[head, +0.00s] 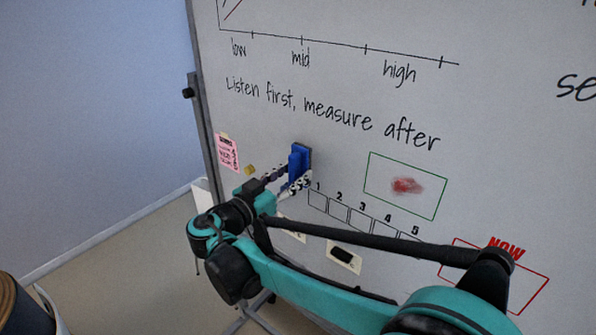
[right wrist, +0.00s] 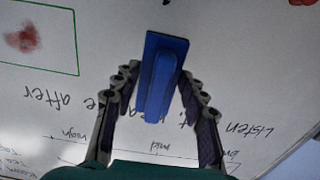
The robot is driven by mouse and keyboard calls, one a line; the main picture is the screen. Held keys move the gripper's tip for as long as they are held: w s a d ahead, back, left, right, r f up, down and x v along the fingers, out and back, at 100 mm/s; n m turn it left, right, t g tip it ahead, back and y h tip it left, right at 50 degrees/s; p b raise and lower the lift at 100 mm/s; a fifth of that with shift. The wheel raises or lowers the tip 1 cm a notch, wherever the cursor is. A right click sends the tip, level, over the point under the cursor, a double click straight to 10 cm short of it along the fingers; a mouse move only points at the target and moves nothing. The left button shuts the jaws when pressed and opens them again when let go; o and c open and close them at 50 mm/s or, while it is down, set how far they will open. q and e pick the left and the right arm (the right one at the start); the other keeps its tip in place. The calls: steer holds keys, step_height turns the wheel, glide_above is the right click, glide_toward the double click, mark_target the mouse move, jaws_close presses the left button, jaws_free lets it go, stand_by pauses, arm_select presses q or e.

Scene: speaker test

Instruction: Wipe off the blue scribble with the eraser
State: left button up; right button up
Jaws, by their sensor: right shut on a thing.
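My right gripper (head: 287,178) is shut on a blue eraser (head: 299,163) in front of the whiteboard (head: 330,95), just left of the numbered boxes. In the right wrist view the eraser (right wrist: 162,75) sits between the fingers (right wrist: 158,82), its long side pointing away from the wrist. I cannot tell whether its face touches the board. No blue scribble shows in either view. A red smudge (head: 407,186) lies inside a green frame (head: 437,203) to the right of the eraser; it also shows in the right wrist view (right wrist: 22,38). My left gripper is out of view.
A pink note (head: 227,153) and a small yellowish piece (head: 250,170) are at the board's left edge. A row of numbered boxes (head: 338,212) and a red frame (head: 530,290) lie low on the board. My right arm hides part of the lower board.

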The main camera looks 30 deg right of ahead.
steer(key=shift+a, duration=0.2)
steer(key=shift+v, duration=1.45)
steer(key=shift+s+d, duration=0.1)
